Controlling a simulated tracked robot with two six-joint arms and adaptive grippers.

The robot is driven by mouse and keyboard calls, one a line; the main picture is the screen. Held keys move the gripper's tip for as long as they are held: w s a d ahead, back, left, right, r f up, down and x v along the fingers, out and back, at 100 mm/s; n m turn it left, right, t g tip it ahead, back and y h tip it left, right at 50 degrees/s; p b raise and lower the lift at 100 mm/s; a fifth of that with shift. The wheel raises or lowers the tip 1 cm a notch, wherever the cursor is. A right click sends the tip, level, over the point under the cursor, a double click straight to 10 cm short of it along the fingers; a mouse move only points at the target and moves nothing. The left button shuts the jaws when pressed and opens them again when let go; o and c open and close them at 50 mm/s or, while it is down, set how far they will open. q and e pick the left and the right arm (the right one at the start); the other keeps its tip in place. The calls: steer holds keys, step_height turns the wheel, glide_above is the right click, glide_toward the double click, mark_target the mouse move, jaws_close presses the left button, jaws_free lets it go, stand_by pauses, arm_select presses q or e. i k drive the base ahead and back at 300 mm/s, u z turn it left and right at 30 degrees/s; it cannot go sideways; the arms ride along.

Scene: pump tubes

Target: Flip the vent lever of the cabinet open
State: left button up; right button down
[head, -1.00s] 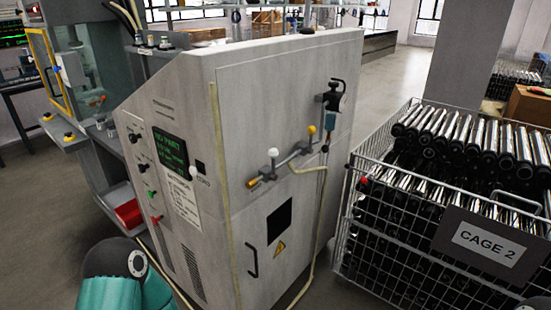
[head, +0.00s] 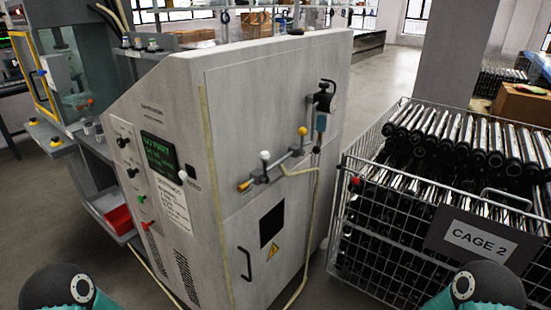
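The grey cabinet (head: 225,120) stands in the middle of the head view, with a sloped control panel on its left face. On its right-hand face runs a small metal pipe (head: 283,164) with valve fittings. One lever has a white knob (head: 265,155) and stands upright; another has a yellow knob (head: 302,131) and also stands upright. I cannot tell which lever is the vent. Parts of my two arms show at the bottom left and bottom right; neither gripper is in view.
A beige hose (head: 312,230) hangs from the pipe to the floor. A red bin (head: 118,219) sits at the left, near another machine.

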mark_target(264, 156)
steer(key=i, duration=0.95)
steer(key=z, duration=0.05)
